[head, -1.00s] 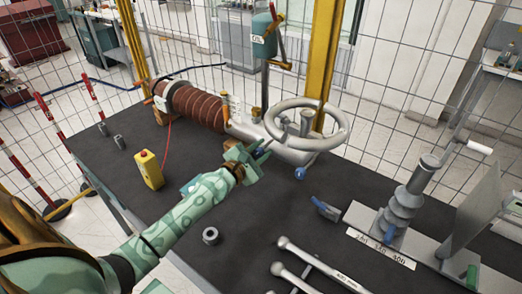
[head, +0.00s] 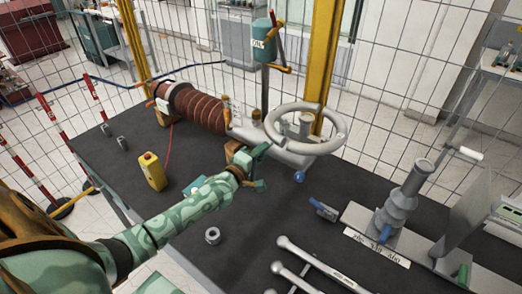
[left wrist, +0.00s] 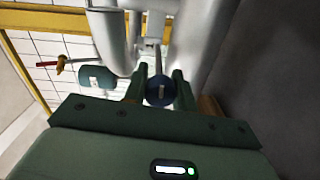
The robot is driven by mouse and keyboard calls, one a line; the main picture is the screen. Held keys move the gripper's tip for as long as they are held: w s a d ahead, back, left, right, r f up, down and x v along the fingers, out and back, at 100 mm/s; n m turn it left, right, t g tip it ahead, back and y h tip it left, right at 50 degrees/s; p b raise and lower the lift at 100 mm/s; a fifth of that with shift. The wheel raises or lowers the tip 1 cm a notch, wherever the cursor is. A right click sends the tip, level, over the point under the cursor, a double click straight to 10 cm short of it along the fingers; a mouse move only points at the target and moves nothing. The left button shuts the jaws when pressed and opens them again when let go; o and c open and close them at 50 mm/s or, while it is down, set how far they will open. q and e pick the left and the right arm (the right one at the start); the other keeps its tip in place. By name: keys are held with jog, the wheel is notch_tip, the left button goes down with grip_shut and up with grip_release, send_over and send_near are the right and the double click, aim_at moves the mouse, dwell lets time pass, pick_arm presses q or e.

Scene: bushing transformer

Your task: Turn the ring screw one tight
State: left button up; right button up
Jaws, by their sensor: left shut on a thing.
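My left gripper (head: 265,166) is at the base of the grey transformer fitting (head: 287,151), its fingers one above the other in the head view. In the left wrist view, the two green fingers (left wrist: 160,76) stand on either side of a dark blue round-headed ring screw (left wrist: 160,93), and the gripper is shut on it. In the head view, the gripper hides this screw. Another blue screw (head: 299,176) shows at the front of the fitting, clear of the gripper. My right gripper is out of view.
A large grey ring (head: 337,139) stands above the fitting, beside the brown ribbed bushing (head: 200,108). A yellow box (head: 151,171), a loose nut (head: 212,236), wrenches (head: 310,258) and a grey stand (head: 398,208) are on the dark table.

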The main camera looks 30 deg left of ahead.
pick_arm(q)
jog(key=m+p, duration=0.2)
jog(key=m, duration=0.2)
jog(key=m+p, duration=0.1)
jog(key=m, duration=0.3)
jog(key=shift+f+y, duration=0.1)
jog(key=shift+y, duration=0.2)
jog(key=m+p, duration=0.1)
jog(key=m, duration=0.3)
jog(key=shift+f+m, duration=0.1)
jog(key=shift+m, duration=1.9)
jog(key=shift+p, duration=0.3)
jog(key=o, duration=1)
